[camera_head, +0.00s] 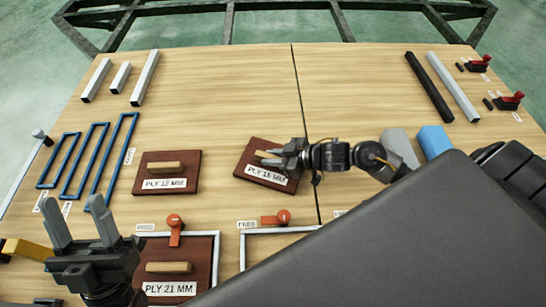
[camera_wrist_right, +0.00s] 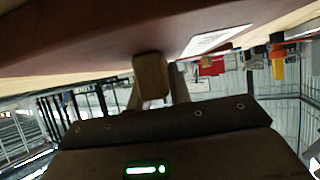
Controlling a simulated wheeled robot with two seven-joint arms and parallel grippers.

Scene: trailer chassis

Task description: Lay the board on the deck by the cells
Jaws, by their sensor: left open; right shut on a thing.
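The dark red-brown board (camera_head: 283,185), with a label reading PLY and a thickness hard to read, is slightly turned at the middle of the wooden deck (camera_head: 225,100). My right gripper (camera_head: 272,158) is shut on its wooden handle, which also shows in the right wrist view (camera_wrist_right: 151,75). I cannot tell whether the board touches the deck. The PLY 12 MM board (camera_head: 155,186) lies to its left. The PLY 21 MM board (camera_head: 200,262) lies in a pale framed cell (camera_head: 217,250). An empty framed cell (camera_head: 243,258) is beside it, partly hidden. My left gripper (camera_head: 80,222) is open and empty at front left.
Orange latches (camera_head: 174,230) (camera_head: 282,216) sit at the cells' far edges. Blue frames (camera_head: 88,160) lie at left. Pale bars (camera_head: 145,78) lie at back left, a black bar (camera_head: 428,85) at back right. Grey (camera_head: 400,145) and blue blocks (camera_head: 434,140) stand right. The back middle is clear.

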